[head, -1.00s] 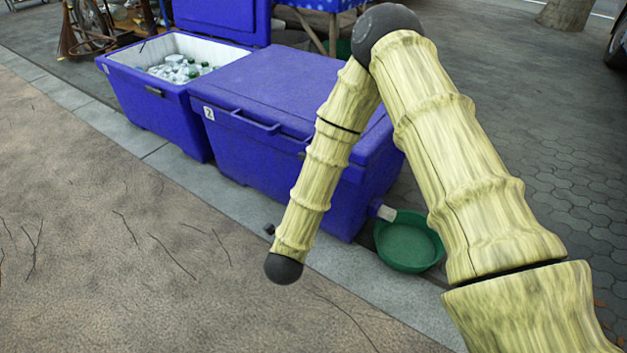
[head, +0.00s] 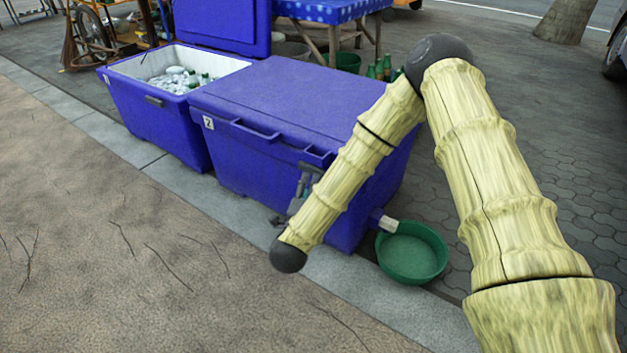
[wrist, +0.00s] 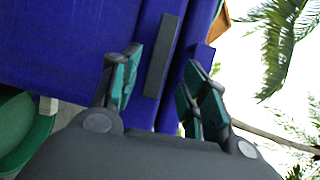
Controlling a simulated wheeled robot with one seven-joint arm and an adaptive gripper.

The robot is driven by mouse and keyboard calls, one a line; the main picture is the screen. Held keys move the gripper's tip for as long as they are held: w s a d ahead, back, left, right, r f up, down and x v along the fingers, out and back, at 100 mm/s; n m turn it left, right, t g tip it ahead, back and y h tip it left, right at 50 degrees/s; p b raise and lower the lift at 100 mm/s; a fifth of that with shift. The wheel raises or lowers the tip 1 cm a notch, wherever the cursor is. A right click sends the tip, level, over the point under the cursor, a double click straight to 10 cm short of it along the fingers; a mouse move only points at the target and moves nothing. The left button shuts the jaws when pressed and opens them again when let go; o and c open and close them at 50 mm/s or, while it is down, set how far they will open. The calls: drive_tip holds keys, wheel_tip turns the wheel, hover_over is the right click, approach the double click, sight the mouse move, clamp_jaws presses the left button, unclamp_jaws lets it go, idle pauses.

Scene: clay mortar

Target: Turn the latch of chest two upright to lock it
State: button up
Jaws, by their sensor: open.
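Chest two (head: 265,150) is the closed blue chest with a "2" label in the head view. Its front fills much of the wrist view (wrist: 75,40). The latch (wrist: 161,58) is a plain grey bar on that front, lying sideways, parallel to the lid seam and just below it. My gripper (wrist: 162,64) is open and empty, its teal-padded fingers on either side of the latch in the picture. I cannot tell how far the fingertips are from the latch. In the head view my arm covers part of the chest front, and the gripper shows only in part.
An open blue chest (head: 150,108) with ice and bottles stands to the left. A green basin (head: 411,252) sits on the ground below a white spout (head: 388,224) at chest two's right end. Paved ground in front is clear.

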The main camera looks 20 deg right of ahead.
sight(316, 171)
drive_tip(key=b+x, duration=0.1)
drive_tip(key=x, duration=0.4)
drive_tip(key=shift+w+b, duration=0.15)
drive_tip(key=shift+b, duration=0.2)
clamp_jaws()
